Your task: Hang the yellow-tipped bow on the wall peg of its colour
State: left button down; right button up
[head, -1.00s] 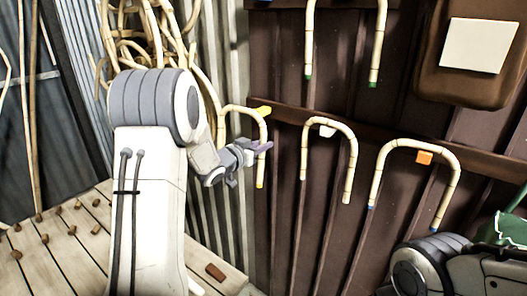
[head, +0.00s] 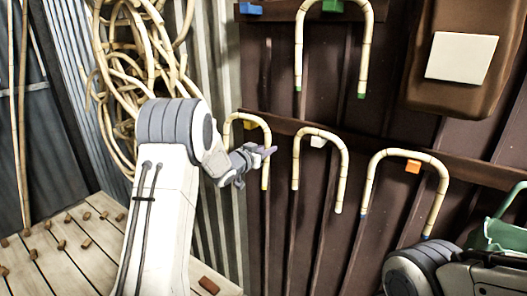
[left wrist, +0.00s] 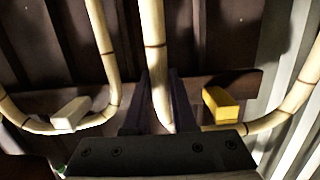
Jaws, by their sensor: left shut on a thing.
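The yellow-tipped bow (head: 265,170) is a pale cane arch with its open ends down, in front of the brown wall. My left gripper (head: 264,152) is shut on its right leg, above the yellow tip. In the left wrist view, that leg (left wrist: 153,45) runs between the fingers (left wrist: 160,100). The yellow peg (head: 250,125) shows inside the arch, just under its top; in the left wrist view the peg (left wrist: 221,104) lies between the two legs. I cannot tell whether the bow touches the peg. My right gripper is not in view.
A white peg (head: 318,141) and an orange peg (head: 413,166) each carry a bow to the right. A green peg (head: 331,6) carries another above; a blue peg (head: 251,8) is bare. Cane coils (head: 130,60) hang left. A green object (head: 500,235) stands lower right.

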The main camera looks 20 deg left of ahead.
pick_arm(q)
jog(key=shift+f+x, duration=0.15)
jog(key=shift+x, duration=0.6)
jog(key=shift+f+x, duration=0.15)
jog(key=shift+x, duration=0.6)
jog(key=c, duration=0.7)
grip_release()
jog(key=shift+o, duration=0.2)
jog(key=b+v, duration=0.4)
jog(key=v, duration=0.6)
jog(key=shift+s, duration=0.25)
